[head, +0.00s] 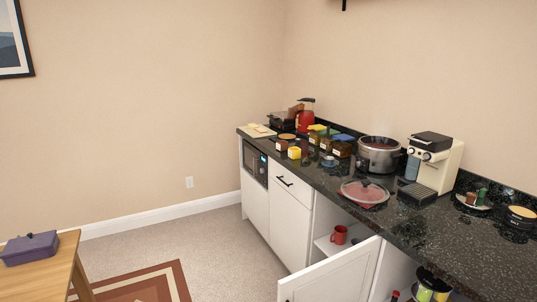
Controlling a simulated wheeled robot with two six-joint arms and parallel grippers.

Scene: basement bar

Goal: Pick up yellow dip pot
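On the black speckled counter (440,225), a small yellow pot (294,153) stands near the front edge, toward the far left end. It looks like the yellow dip pot, but it is small at this distance. Brown jars stand close around it. Another yellow thing (317,128) shows farther back, too small to make out. Neither of my grippers is in view.
A slow cooker (379,154), a glass lid (365,192) and a coffee machine (434,160) stand along the counter. An open cabinet door (330,282) juts into the floor space below. A wooden table (62,262) with a purple box (30,249) is at left.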

